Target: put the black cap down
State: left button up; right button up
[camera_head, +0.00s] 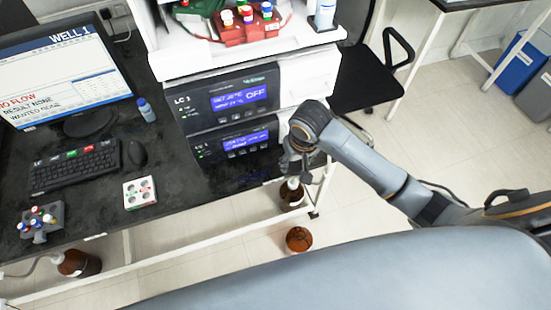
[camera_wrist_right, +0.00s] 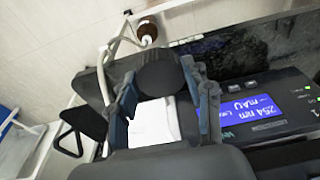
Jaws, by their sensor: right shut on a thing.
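The black cap (camera_wrist_right: 162,75) is a dark round disc between the two fingers of my right gripper (camera_wrist_right: 157,90) in the right wrist view. The fingers press on it from both sides. In the head view my right gripper (camera_head: 297,163) hangs at the right front corner of the LC instrument stack (camera_head: 227,100), above the bench's right end. The cap cannot be made out there. My left gripper is in neither view.
A brown bottle (camera_head: 291,195) stands below the bench end, and an open-topped brown one (camera_head: 299,240) is on the floor nearer me. The bench (camera_head: 175,215) has free dark surface in front of the instruments, beside a white holder (camera_head: 139,193), mouse (camera_head: 137,153) and keyboard (camera_head: 75,167).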

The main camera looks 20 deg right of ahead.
send_over(275, 166)
jog(key=f, duration=0.7)
jog(key=shift+s+f, duration=0.2)
jog(key=shift+f, duration=1.5)
jog(key=shift+s, duration=0.1)
jog(key=shift+f, duration=0.15)
jog(key=o, duration=0.8)
jog(key=shift+r+p, duration=0.25)
jog(key=shift+p, duration=0.05)
jog(key=r, duration=0.4)
jog(key=s+r, duration=0.1)
jog(key=r, duration=0.6)
jog(key=shift+s+d+r, duration=0.1)
jog(key=shift+s+r, duration=0.25)
